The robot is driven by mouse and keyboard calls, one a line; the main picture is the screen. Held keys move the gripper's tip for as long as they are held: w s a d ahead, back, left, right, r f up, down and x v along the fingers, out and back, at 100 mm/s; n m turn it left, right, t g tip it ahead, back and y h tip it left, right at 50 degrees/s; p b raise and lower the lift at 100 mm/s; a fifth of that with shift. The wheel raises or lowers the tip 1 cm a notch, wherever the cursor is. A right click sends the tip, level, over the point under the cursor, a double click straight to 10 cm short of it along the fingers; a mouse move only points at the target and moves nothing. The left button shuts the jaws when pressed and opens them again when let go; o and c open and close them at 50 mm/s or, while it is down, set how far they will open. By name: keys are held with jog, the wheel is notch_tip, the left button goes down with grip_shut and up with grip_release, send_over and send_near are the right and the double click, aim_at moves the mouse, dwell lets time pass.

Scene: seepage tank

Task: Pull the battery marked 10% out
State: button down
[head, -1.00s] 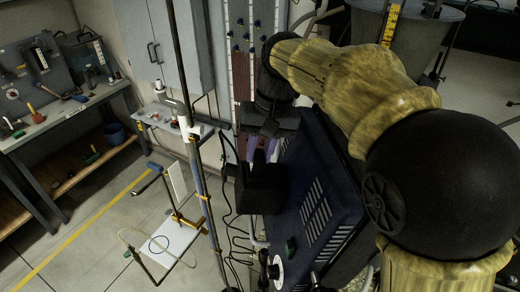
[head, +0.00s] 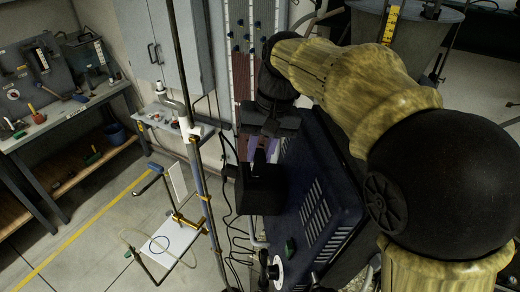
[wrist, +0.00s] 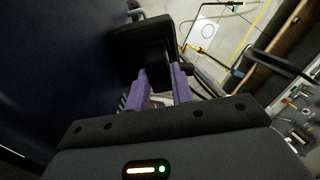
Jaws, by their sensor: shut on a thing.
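A black block, which looks like the battery (head: 260,190), sits at the left side of the dark blue unit (head: 325,205) in the head view. In the wrist view the block (wrist: 140,38) is at top centre, with a narrow dark part between my fingers. My gripper (head: 263,152) comes from above, and its purple fingers are shut on that narrow part in the wrist view (wrist: 160,76). No 10% mark shows in either view. I cannot tell how far the block is seated in the unit.
Black cables (head: 228,205) hang left of the block. A metal stand pole (head: 200,185) with a white plate (head: 160,245) stands farther left on open floor. A workbench (head: 70,115) with tools is at far left, a grey cabinet (head: 165,45) behind.

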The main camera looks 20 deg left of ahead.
aim_at(259, 154)
jog(key=shift+r, duration=0.15)
jog(key=shift+p+v, duration=2.1)
jog(key=shift+v, duration=0.05)
